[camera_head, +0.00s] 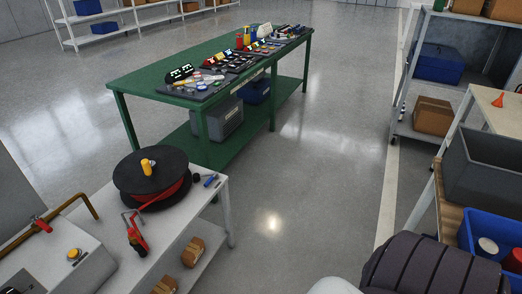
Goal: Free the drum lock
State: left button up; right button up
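A black drum (150,180) wound with red hose (166,196) sits on the white table (212,200) at the lower left. A small yellow-orange knob (147,166) stands upright at the middle of the drum's top; I cannot tell whether this is the lock or what state it is in. A red-handled nozzle or tool (137,240) lies at the table's front edge below the drum. Neither of my grippers shows in the head view.
A blue-handled tool (210,180) lies right of the drum. A brass pipe with a red handle (42,226) is at the left. A green workbench (152,77) with many small tools stands behind. A dark ribbed object (435,265) fills the lower right. The middle floor is clear.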

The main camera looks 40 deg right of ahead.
aim_at(211, 180)
jog(key=z, duration=1)
